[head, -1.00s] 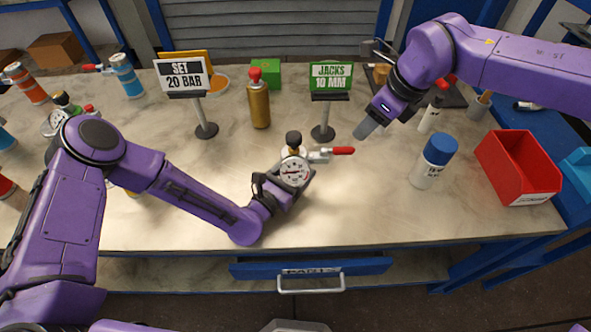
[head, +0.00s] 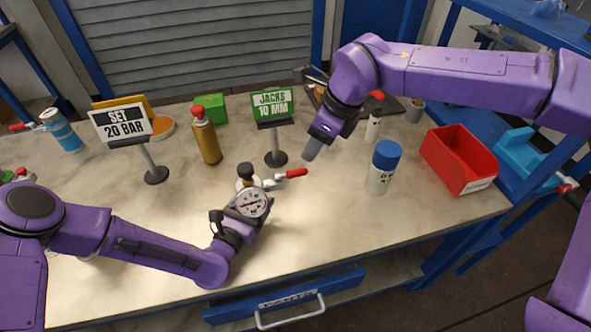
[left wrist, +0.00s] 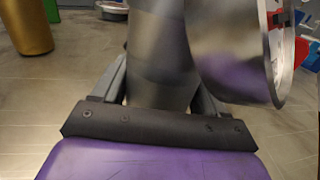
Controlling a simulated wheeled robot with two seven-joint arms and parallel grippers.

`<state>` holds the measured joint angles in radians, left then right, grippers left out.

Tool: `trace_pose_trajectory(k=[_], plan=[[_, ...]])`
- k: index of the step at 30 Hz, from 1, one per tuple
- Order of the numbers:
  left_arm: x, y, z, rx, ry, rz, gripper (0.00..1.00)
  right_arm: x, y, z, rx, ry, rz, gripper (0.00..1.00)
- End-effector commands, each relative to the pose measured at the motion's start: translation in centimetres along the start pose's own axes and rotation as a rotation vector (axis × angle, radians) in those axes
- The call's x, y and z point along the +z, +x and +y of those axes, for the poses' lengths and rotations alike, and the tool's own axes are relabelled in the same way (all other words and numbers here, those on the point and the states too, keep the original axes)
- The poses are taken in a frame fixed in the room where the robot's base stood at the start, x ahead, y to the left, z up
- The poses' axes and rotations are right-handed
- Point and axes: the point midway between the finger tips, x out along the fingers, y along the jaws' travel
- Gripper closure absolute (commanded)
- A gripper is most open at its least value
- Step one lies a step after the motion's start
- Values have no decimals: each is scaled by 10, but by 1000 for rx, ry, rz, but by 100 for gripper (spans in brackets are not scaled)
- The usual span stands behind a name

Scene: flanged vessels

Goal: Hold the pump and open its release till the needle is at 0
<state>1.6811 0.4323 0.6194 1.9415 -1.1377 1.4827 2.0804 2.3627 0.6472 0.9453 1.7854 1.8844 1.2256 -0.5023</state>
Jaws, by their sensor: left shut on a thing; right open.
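The pump has a round white-faced gauge (head: 252,203), a black knob (head: 245,170) and a lever with a red grip (head: 290,173) pointing right. Its needle is too small to read surely. My left gripper (head: 242,222) is shut on the pump's body at the front of the bench. In the left wrist view the grey cylindrical body (left wrist: 160,60) is between the fingers, with the gauge's metal side (left wrist: 235,50) beside it. My right gripper (head: 312,148) is open and empty, above and to the right of the red grip, apart from it.
The "SET 20 BAR" sign (head: 122,124) and "JACKS 10 MM" sign (head: 272,104) stand behind the pump. A gold bottle (head: 207,142) stands between them. A blue-capped can (head: 382,168) and a red bin (head: 459,160) are at right. The bench front is fairly clear.

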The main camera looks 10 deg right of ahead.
Motion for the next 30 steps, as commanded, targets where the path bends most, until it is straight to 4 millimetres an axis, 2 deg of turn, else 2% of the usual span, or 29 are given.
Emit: trace_pose_trajectory(k=[9,11,13,15,17,24,30], plan=[[0,0,0,0,1,1,77,0,0,0,0,0,0,57],[0,0,0,0,1,1,77,0,1,0,0,-2,2,74],[0,0,0,0,1,1,77,4,4,6,-1,-19,13,96],[0,0,0,0,1,1,77,17,8,10,-32,-78,35,100],[0,0,0,0,0,1,77,25,8,9,-62,-238,57,100],[0,0,0,0,0,1,77,48,7,2,-122,-1052,179,100],[0,0,0,0,0,1,77,58,1,-7,-103,-1697,299,100]])
